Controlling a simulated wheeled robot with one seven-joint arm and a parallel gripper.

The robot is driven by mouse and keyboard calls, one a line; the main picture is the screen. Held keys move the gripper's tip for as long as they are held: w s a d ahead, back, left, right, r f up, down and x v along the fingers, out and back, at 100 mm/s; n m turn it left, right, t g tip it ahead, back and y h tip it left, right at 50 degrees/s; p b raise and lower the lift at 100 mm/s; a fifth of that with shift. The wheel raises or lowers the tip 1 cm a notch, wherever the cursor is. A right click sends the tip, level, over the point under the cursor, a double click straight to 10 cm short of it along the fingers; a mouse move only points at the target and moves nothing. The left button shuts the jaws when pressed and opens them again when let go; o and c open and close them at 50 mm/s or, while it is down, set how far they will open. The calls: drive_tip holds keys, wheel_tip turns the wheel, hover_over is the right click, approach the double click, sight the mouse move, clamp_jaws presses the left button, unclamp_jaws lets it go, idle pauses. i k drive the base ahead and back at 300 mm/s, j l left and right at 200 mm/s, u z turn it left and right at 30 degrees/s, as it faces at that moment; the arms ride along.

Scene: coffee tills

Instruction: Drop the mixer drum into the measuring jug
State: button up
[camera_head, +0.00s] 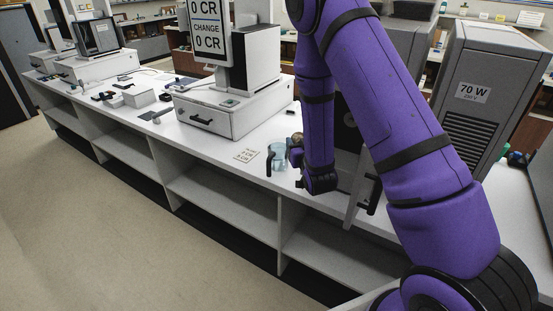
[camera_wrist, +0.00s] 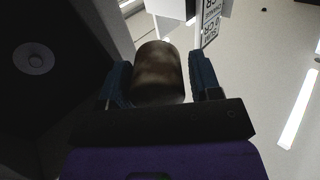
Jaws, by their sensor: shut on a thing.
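The mixer drum (camera_wrist: 158,70) is a dull brown rounded cylinder between the two blue fingers of my gripper (camera_wrist: 161,80) in the wrist view. My gripper is shut on it. In the head view only a small brownish part of the drum (camera_head: 297,137) shows beside my gripper (camera_head: 295,150). The measuring jug (camera_head: 279,156) is a clear, light-blue vessel with a dark handle, upright on the white counter near its front edge. It is just left of my gripper, and partly overlaps it in the picture. I cannot make out the jug in the wrist view.
A white till (camera_head: 240,110) with a cash drawer and a price screen (camera_head: 208,30) stands left of the jug. A small printed card (camera_head: 247,155) lies on the counter. A large grey machine (camera_head: 490,85) stands at the right. The counter (camera_head: 215,150) in front of the till is clear.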

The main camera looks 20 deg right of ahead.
sight(278, 165)
drive_tip(key=i+j+u, duration=0.5)
drive_tip(key=i+u, duration=0.25)
